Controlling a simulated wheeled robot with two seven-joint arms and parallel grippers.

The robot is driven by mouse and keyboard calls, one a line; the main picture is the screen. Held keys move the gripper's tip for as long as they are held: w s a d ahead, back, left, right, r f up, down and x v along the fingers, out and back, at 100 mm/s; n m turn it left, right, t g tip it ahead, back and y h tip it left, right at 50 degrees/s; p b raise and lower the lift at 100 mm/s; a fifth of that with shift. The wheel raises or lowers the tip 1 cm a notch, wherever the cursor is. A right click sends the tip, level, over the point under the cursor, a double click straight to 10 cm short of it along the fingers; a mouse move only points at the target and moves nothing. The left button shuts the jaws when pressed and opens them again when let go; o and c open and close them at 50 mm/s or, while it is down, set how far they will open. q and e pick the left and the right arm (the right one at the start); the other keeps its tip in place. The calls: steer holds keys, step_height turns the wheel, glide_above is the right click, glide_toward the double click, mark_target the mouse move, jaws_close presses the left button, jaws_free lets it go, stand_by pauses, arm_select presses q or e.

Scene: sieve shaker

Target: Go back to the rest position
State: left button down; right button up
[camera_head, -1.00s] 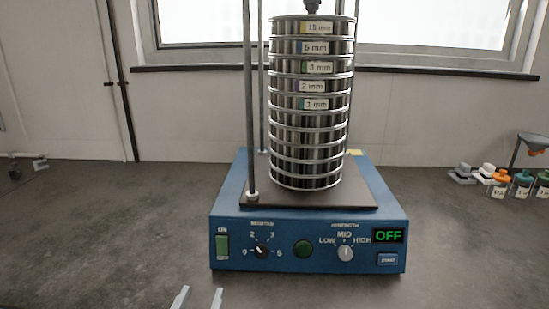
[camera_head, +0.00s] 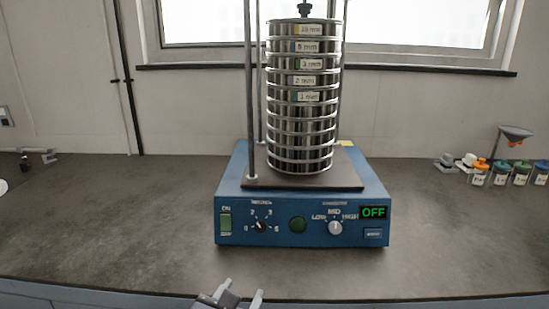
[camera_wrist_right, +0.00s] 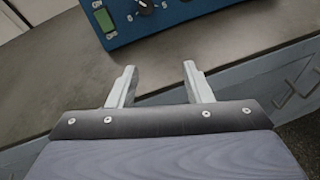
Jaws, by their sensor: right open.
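My right gripper (camera_head: 238,296) shows at the bottom edge of the head view, in front of the bench's front edge. It is open and empty. In the right wrist view its two fingers (camera_wrist_right: 157,82) stand apart with nothing between them, and the front panel of the sieve shaker (camera_wrist_right: 150,20) lies beyond them. The blue sieve shaker (camera_head: 284,238) stands on the bench with its display reading OFF. A stack of labelled metal sieves (camera_head: 302,118) stands upright on its plate between the rods. My left gripper is not in view.
The grey bench top (camera_head: 120,220) is clear to the left of and in front of the shaker. Several small bottles (camera_head: 500,174) and a funnel (camera_head: 516,133) on a stand are at the right. A metal fitting (camera_head: 38,153) lies at the far left. A window is behind.

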steer(key=d+f+m+g+h, duration=0.1)
steer(key=d+f+m+g, duration=0.2)
steer(key=d, duration=0.4)
steer(key=d+f+m+g+h, duration=0.1)
steer(key=d+m+g, duration=0.1)
steer(key=d+m, duration=0.4)
steer(key=s+d+f+m+g+y, duration=0.4)
steer(key=s+d+m+g+y, duration=0.15)
steer(key=s+d+m, duration=0.65)
steer(key=s+d+m+t+y, duration=0.2)
steer(key=s+m+y, duration=0.15)
steer(key=m, duration=0.95)
step_height(320, 180, up, 19)
steer(key=p, duration=1.8)
steer(key=shift+s+n, duration=0.3)
steer(key=shift+n, duration=0.1)
steer(key=shift+o, duration=0.3)
steer(key=shift+a+f, duration=0.1)
steer(key=shift+f, duration=0.05)
